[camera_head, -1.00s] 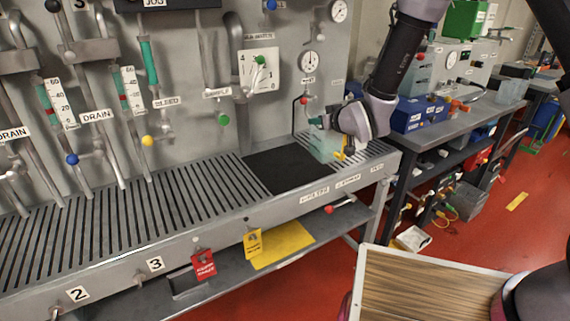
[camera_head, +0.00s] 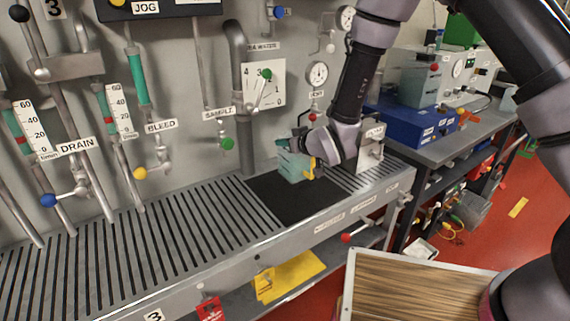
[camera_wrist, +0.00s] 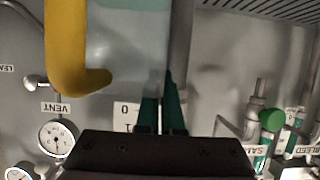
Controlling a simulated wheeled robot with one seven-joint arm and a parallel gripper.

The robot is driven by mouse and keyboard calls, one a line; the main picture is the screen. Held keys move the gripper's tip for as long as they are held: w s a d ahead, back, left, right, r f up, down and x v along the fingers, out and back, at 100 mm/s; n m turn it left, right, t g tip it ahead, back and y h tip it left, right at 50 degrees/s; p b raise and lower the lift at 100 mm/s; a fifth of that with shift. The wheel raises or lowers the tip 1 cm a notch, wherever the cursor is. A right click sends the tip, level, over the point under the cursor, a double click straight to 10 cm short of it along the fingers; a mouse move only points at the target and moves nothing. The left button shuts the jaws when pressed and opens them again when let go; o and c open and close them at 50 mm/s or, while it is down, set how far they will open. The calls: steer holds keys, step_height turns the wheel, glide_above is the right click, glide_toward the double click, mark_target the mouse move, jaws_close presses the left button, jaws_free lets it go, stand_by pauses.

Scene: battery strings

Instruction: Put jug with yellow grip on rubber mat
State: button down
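The jug (camera_head: 291,165) is pale teal and see-through, with a yellow grip (camera_head: 309,168) on its right side. It appears over the back part of the black rubber mat (camera_head: 300,205), roughly upright; I cannot tell whether its base touches the mat. My gripper (camera_head: 303,144) is at the jug's top, its narrow fingers (camera_wrist: 161,115) close together on the jug's wall. In the wrist view the yellow grip (camera_wrist: 72,50) hangs large at upper left, beside the fingers. My wrist hides part of the jug in the head view.
The mat lies on a slotted metal bench (camera_head: 170,245). Behind it stand a grey panel with pipes, a vent gauge (camera_head: 317,73) and a sample valve (camera_head: 228,143). A grey labelled unit (camera_head: 370,150) stands right of my wrist. The front of the mat is clear.

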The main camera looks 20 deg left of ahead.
glide_above(284, 176)
steer(key=shift+w+f, duration=0.15)
steer(key=shift+f, duration=1.15)
steer(key=shift+w+f, duration=0.1)
steer(key=shift+f, duration=1.3)
steer(key=c, duration=1.1)
jaws_free()
steer(key=shift+f, duration=0.1)
steer(key=shift+o, duration=0.2)
